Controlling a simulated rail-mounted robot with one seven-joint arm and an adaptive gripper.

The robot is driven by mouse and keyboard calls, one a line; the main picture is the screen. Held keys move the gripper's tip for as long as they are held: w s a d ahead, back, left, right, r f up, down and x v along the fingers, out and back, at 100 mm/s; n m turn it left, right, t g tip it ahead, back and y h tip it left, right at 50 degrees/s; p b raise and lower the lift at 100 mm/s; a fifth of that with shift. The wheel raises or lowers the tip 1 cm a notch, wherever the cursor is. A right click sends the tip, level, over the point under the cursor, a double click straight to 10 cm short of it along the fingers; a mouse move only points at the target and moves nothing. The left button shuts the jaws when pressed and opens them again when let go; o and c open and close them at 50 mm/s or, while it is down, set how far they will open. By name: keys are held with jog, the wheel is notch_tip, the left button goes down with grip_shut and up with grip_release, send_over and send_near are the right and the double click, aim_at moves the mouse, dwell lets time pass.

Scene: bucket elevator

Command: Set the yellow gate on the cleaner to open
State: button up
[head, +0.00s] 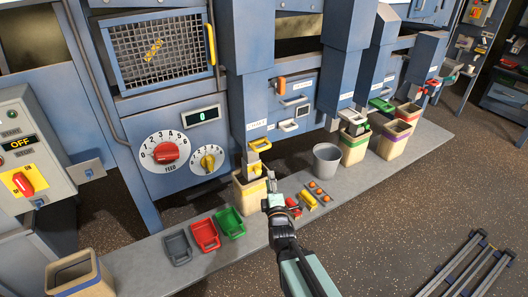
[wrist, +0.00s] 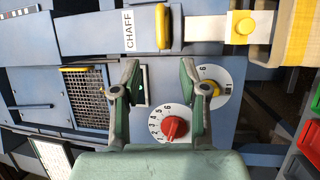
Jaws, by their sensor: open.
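The yellow gate (head: 260,145) is a yellow handle on the blue chute under a CHAFF label, left of centre in the head view. Below it is a pale plate with a yellow knob, above a tan bin (head: 247,192). In the wrist view, turned sideways, the yellow handle (wrist: 163,27) is at the top beside the CHAFF label, with the pale plate and yellow knob (wrist: 242,27) to its right. My gripper (head: 269,181) is in front of the bin, below the handle. In the wrist view its two fingers (wrist: 160,78) are apart with nothing between them.
Left of the chute is a panel with a red feed knob (head: 165,152), a smaller yellow knob (head: 207,161) and a mesh screen (head: 155,45). Grey, red and green scoops (head: 230,222) lie on the ledge. A grey bucket (head: 327,158) and more bins stand right.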

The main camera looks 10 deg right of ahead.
aim_at(264, 147)
jog(key=w+r, duration=0.1)
jog(key=w, duration=0.4)
jog(key=w+p, duration=0.1)
jog(key=w, duration=0.4)
jog(key=w+r, duration=0.1)
jog(key=w, duration=0.5)
jog(key=shift+w+d+r, duration=0.1)
jog(key=shift+d+r, duration=0.2)
jog(key=shift+d, duration=0.05)
grip_shut()
